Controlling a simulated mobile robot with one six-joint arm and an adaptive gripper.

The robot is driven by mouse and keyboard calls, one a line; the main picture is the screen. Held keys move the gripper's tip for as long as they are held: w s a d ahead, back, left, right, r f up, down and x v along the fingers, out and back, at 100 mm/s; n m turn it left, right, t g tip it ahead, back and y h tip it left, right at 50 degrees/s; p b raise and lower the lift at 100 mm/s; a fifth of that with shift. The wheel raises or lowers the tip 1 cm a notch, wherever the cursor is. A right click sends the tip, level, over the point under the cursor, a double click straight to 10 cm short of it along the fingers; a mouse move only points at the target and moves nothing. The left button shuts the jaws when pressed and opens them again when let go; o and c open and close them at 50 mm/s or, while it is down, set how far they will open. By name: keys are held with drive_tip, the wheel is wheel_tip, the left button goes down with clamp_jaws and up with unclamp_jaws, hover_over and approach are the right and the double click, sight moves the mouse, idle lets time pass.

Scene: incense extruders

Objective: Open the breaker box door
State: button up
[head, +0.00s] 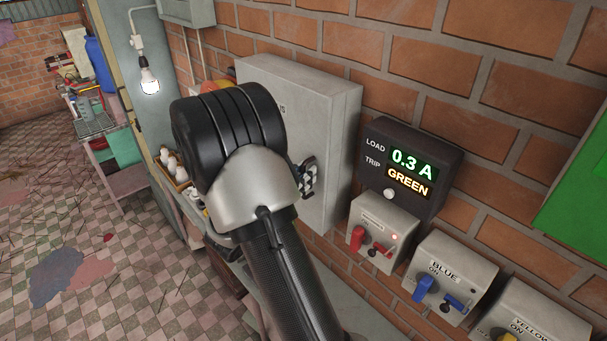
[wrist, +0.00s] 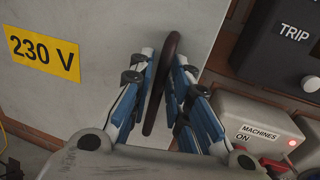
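The breaker box (head: 335,110) is a grey metal cabinet on the brick wall, partly hidden behind my arm in the head view. Its door looks shut. In the wrist view, the grey door (wrist: 100,25) carries a yellow "230 V" label (wrist: 44,56) and a dark, upright bar handle (wrist: 159,88). My gripper (wrist: 166,62) is at the handle, with one blue-padded finger on each side of it. The fingers look spread, with narrow gaps beside the handle; firm contact is not visible. In the head view my arm hides the handle and most of the gripper.
Right of the box are a load display (head: 411,168) reading 0.3 A and GREEN, a machines switch box (head: 382,232) with a red lever, and a BLUE switch box (head: 449,278). A lit bulb (head: 149,82) hangs at left. A bench (head: 350,318) runs below the box.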

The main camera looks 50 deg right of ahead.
drive_tip(key=shift+d, duration=0.2)
clamp_jaws()
idle(0.6)
